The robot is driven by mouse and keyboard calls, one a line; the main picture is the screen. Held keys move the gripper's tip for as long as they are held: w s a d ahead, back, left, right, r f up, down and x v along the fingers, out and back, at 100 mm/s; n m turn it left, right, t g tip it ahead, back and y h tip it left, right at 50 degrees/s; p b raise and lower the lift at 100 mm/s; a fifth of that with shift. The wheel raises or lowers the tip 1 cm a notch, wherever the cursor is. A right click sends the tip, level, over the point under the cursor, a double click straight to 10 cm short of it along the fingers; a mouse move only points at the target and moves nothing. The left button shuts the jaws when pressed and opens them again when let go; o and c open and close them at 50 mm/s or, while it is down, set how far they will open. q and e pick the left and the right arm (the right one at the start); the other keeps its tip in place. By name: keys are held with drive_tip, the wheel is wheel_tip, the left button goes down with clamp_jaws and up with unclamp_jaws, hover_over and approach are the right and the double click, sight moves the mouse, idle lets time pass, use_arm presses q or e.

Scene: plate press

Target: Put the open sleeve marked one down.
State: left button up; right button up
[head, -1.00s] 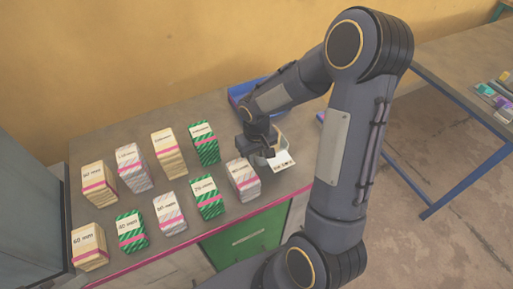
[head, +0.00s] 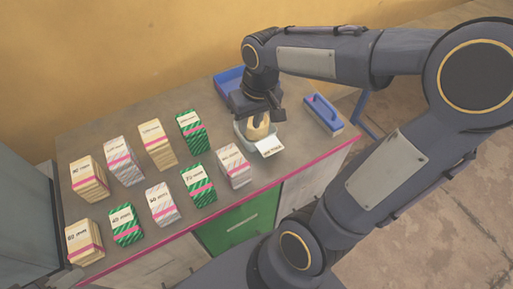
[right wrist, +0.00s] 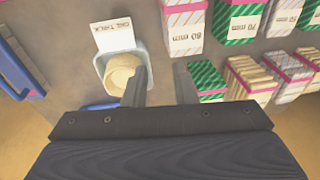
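A beige round sleeve (head: 258,129) stands in a small pale grey-green tray (head: 240,130) with a white card (head: 270,146) at its front. In the right wrist view the card (right wrist: 113,33) reads "ONE THICK", and the sleeve (right wrist: 122,70) sits inside the tray (right wrist: 103,62). My right gripper (head: 262,108) is just above the tray. In the right wrist view its two fingers (right wrist: 160,75) are apart with only bench between them; the sleeve lies beside the left finger, which hides part of it. Contact cannot be told. My left gripper is out of view.
Several banded bundles with mm labels stand in two rows on the bench (head: 110,225) at left, some green-striped (head: 199,185). A blue tray (head: 228,82) lies behind my gripper.

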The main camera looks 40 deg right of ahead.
drive_tip(key=s+a+r+t+y, duration=0.1)
drive_tip(key=s+a+r, duration=0.1)
drive_tip(key=s, duration=0.4)
drive_tip(key=shift+a+t, duration=0.15)
drive_tip(key=shift+t, duration=0.25)
drive_tip(key=s+a, duration=0.1)
drive_tip(key=s+a+t+y, duration=0.1)
drive_tip(key=s, duration=0.1)
drive_tip(key=s+a+t, duration=0.1)
drive_tip(key=s, duration=0.1)
drive_tip(key=shift+s+a+r, duration=0.1)
drive_tip(key=shift+s+a, duration=0.1)
drive_tip(key=shift+s, duration=0.05)
drive_tip(key=shift+c, duration=0.4)
drive_tip(key=shift+y, duration=0.3)
drive_tip(key=shift+c, duration=0.8)
drive_tip(key=g+h+b, duration=0.2)
drive_tip(key=g+h, duration=0.2)
drive_tip(key=g, duration=0.1)
hover_over(245, 141)
wheel_tip(245, 141, down, 10)
wheel_tip(245, 141, down, 7)
drive_tip(key=shift+r, duration=0.15)
drive_tip(key=shift+c, duration=0.3)
clamp_jaws()
